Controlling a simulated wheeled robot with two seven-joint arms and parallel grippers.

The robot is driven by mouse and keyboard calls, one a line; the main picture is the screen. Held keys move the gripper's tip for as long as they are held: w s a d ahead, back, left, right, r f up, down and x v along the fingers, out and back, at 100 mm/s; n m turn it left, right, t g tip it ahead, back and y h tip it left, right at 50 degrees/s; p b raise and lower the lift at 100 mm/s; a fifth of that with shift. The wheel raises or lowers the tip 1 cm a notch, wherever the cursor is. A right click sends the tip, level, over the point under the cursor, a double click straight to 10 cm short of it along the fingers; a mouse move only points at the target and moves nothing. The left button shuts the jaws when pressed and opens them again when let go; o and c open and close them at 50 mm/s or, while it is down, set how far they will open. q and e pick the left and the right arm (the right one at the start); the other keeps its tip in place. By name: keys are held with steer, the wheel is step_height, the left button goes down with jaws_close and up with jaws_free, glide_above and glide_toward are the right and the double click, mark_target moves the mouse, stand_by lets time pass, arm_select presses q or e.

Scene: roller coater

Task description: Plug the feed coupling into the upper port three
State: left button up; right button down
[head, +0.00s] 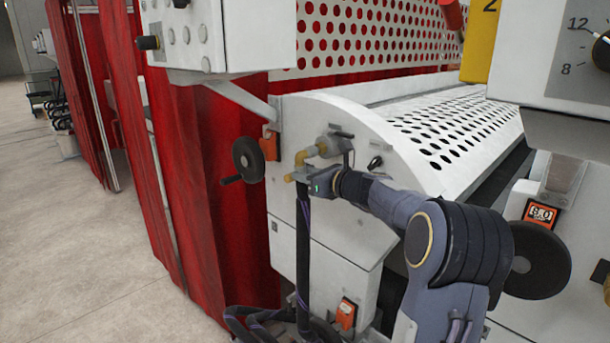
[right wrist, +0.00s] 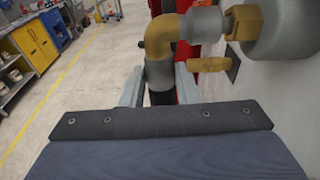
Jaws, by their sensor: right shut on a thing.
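The feed coupling shows in the head view as a brass elbow (head: 304,156) on top of a dark hose (head: 303,225) that hangs down. My right gripper (head: 299,178) is shut around it just below the elbow. In the right wrist view the brass elbow (right wrist: 163,36) rises between the fingers (right wrist: 160,88), with a grey sleeve (right wrist: 202,25) at its right end. That sleeve lines up with a brass hex fitting (right wrist: 243,22) on a grey round port body (right wrist: 286,32). They look touching, but I cannot tell how deep the coupling sits. The port's number is not readable. My left gripper is not in view.
A black handwheel (head: 248,160) stands left of the coupling, by a red curtain (head: 205,180). A small brass lever (right wrist: 208,65) sits below the port fitting. A perforated white cover (head: 440,130) lies to the right. Hoses (head: 275,322) bunch low below the gripper.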

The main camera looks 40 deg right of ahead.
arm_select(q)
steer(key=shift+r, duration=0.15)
arm_select(e)
steer(key=shift+d, duration=0.45)
steer(key=c, duration=1)
jaws_free()
